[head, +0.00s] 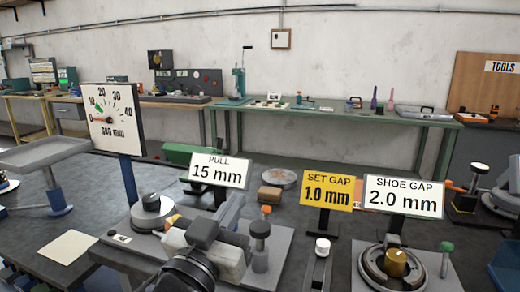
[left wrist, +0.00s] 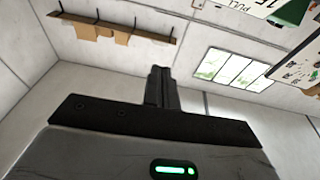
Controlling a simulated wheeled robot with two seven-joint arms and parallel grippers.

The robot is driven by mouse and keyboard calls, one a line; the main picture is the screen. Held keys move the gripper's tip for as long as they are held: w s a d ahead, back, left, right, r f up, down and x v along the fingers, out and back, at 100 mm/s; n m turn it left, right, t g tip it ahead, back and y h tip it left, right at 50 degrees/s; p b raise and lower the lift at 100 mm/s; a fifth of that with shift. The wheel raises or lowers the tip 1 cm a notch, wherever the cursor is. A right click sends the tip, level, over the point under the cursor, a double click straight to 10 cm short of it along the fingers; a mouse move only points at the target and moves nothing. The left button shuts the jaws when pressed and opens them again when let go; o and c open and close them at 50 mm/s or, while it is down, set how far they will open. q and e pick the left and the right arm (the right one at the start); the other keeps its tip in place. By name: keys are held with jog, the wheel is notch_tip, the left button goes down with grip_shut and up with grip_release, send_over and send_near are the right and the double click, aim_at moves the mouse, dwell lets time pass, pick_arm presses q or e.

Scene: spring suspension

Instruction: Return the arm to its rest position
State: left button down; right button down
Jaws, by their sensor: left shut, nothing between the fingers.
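My left gripper (head: 232,210) is in the lower middle of the head view, above the grey bench plate by the PULL 15 mm sign (head: 219,171). Its light body and dark wrist hide part of the plate. In the left wrist view the two dark fingers (left wrist: 162,80) are together, with nothing between them. My right gripper is not in view.
A SAG mm dial (head: 112,118) stands on a blue post at the left. SET GAP (head: 328,191) and SHOE GAP (head: 404,196) signs stand at the right, near a round brake fixture (head: 375,262). A green bench (head: 335,116) runs along the back wall.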

pick_arm(q)
jog(key=s+a+f+n+g+y, duration=0.1)
jog(key=a+f+g+y, duration=0.15)
jog(key=f, duration=0.35)
jog(key=s+a+f+n+g+y, duration=0.1)
jog(key=s+a+f+g+y, duration=0.1)
jog(key=a+f, duration=0.3)
jog(key=s+a+f+g+y, duration=0.1)
jog(key=s+a+f+g, duration=0.4)
jog(key=s+f, duration=0.55)
jog(key=s+a+f+g+y, duration=0.2)
jog(key=s+a+f+g, duration=0.1)
jog(key=s+f+g, duration=0.55)
jog(key=w+d+f+t+h, duration=0.3)
jog(key=d+t, duration=0.3)
jog(key=t, duration=0.3)
jog(key=shift+a+x, duration=0.25)
jog(key=shift+x, duration=0.9)
